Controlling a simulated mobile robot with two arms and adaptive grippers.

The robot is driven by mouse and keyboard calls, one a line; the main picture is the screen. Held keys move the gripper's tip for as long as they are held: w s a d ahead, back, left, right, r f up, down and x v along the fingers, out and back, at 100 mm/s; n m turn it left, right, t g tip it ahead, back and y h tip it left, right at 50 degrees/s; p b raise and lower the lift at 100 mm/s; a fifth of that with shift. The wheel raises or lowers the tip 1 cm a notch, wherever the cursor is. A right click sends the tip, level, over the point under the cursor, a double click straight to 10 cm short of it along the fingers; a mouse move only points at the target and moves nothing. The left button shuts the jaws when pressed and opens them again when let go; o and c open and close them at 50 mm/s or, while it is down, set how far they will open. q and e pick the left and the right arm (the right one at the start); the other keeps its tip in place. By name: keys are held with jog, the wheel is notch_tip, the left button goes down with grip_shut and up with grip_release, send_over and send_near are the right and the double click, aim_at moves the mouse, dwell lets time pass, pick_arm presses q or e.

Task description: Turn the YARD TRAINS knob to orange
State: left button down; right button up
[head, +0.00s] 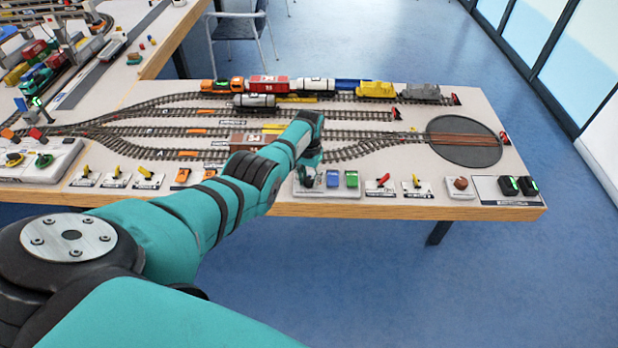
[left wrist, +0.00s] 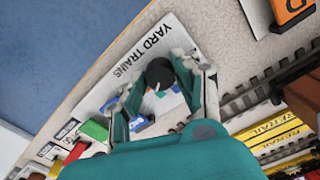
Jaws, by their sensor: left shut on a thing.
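The YARD TRAINS panel (left wrist: 128,72) is a white plate with black lettering in the left wrist view. Its dark round knob (left wrist: 159,72) sits between the two teal and grey fingers of my left gripper (left wrist: 163,82), which is shut on it. A small pale mark shows by the knob; the fingers hide part of the plate, and I cannot tell which colour the knob points to. In the head view my left gripper (head: 309,178) reaches down to the panel (head: 342,192) at the table's front edge, and the knob is hidden. My right gripper is not in view.
Red (head: 384,180) and yellow (head: 416,181) levers are farther right. Tracks with wagons (head: 268,88) lie behind, and a turntable (head: 464,141) is at the right.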

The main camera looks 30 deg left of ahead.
aim_at(309, 179)
pick_arm(q)
jog(key=shift+m, duration=2.2)
jog(key=c, duration=1)
grip_release()
jog(key=shift+o, duration=0.2)
notch_tip(309, 179, up, 12)
